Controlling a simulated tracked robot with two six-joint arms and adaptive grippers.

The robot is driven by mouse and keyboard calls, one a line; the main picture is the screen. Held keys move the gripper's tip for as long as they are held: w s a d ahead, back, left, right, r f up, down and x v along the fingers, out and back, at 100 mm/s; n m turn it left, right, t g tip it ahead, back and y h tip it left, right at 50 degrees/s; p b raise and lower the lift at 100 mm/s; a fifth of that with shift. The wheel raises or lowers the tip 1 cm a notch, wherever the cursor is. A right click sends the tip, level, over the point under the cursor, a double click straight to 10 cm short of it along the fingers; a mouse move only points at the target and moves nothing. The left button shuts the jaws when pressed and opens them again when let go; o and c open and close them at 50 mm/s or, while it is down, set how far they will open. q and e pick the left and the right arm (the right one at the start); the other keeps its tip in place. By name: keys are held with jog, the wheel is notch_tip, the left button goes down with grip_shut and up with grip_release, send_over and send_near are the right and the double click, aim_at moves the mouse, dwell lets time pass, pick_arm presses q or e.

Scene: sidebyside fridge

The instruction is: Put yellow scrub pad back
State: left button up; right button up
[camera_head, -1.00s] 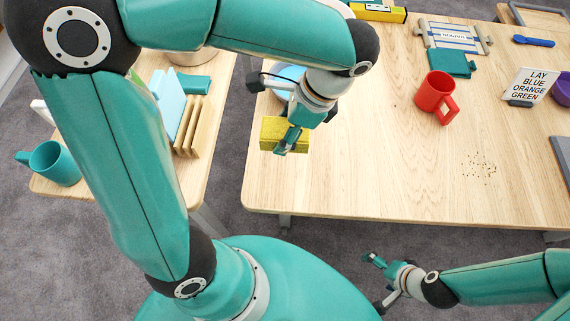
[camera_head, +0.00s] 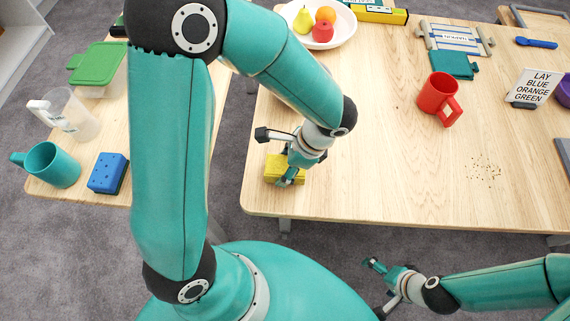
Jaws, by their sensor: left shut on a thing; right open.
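The yellow scrub pad (camera_head: 272,168) is at the front left corner of the large wooden table. My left gripper (camera_head: 290,178) is shut on it from above. The gripper covers part of the pad, and I cannot tell whether the pad touches the table top. My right gripper (camera_head: 375,280) is open and empty, low in front of the table's front edge and over the floor.
A fruit plate (camera_head: 290,28) stands behind my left arm. A red mug (camera_head: 437,97), crumbs (camera_head: 485,170) and a sign (camera_head: 535,88) are to the right. The left table holds a blue sponge (camera_head: 108,173), a teal mug (camera_head: 50,165), a clear pitcher (camera_head: 75,115) and a green-lidded box (camera_head: 98,62).

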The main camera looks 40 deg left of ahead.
pick_arm(q)
jog(key=shift+f+b, duration=0.5)
jog(key=shift+b, duration=0.05)
jog(key=o, duration=1.1)
jog(key=shift+r, duration=0.1)
jog(key=shift+r+p, duration=0.4)
jog(key=shift+p, duration=0.15)
jog(key=p+v, duration=0.1)
jog(key=v, duration=1.5)
jog(key=shift+s+d+r, duration=0.25)
jog(key=shift+d+r, duration=0.05)
jog(key=shift+d, duration=0.05)
